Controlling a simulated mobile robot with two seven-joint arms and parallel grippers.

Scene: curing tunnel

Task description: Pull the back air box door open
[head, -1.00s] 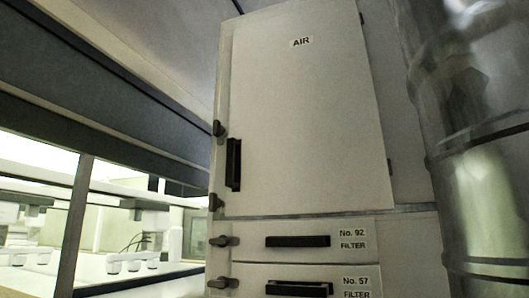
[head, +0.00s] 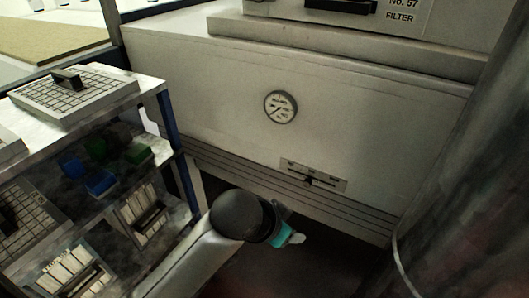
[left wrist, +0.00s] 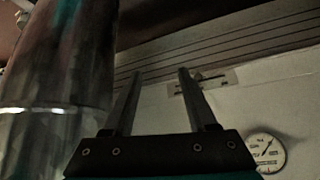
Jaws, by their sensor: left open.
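The AIR door is out of both current views. In the earlier head view it is a tall pale panel that looks shut, with a dark upright handle at its left edge. The lower part of the same pale cabinet (head: 200,85) fills the head view now. My left gripper (head: 287,226) is low in front of that cabinet, mostly hidden behind its own wrist. In the left wrist view its two fingers (left wrist: 160,74) are apart with nothing between them. My right gripper is not in view.
A filter drawer handle (head: 341,4) shows at the top. A round gauge (head: 281,107) and a slider plate (head: 313,176) are on the cabinet front. A rack (head: 150,86) with trays and bins stands left. A shiny pipe (head: 450,180) stands right. Dark floor lies between.

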